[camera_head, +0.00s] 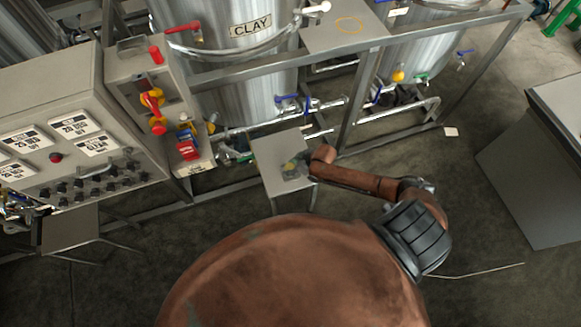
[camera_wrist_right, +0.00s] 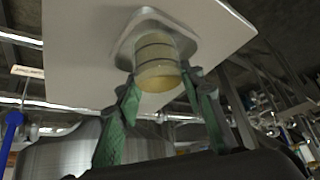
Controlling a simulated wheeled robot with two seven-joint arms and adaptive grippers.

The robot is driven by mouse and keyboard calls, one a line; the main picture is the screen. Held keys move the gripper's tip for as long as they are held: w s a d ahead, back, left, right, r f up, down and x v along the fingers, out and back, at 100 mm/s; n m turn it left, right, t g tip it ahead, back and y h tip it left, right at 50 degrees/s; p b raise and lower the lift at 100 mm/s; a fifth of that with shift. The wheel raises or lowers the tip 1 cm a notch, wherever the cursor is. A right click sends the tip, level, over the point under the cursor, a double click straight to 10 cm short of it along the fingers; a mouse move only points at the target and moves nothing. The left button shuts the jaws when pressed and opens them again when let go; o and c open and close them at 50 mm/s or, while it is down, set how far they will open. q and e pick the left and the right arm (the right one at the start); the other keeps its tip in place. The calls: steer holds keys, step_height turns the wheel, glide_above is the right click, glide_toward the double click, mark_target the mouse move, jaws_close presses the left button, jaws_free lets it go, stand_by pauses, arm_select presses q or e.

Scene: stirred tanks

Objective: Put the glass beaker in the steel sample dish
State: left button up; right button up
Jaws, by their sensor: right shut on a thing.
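The glass beaker (camera_wrist_right: 158,65) has a yellowish tint and shows between the green-padded fingers of my right gripper (camera_wrist_right: 160,82) in the right wrist view. The fingers are shut on it. The steel sample dish (camera_wrist_right: 123,42) is a pale, rounded-corner shape directly behind the beaker's far end. The beaker overlaps the dish; I cannot tell whether it touches its floor. In the head view my right gripper (camera_head: 298,168) is small, over a little table, and a yellowish spot of the beaker (camera_head: 289,166) shows there. My left gripper is not visible.
The small grey table (camera_head: 270,150) stands close to the tank frame with pipes and blue-handled valves. A control panel (camera_head: 75,140) stands at left above another small table (camera_head: 70,228). A large grey cabinet (camera_head: 540,160) is at right. Open floor lies between.

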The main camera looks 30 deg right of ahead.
steer(key=o, duration=1.4)
steer(key=shift+f, duration=0.1)
steer(key=p+v, duration=0.3)
steer(key=v, duration=0.9)
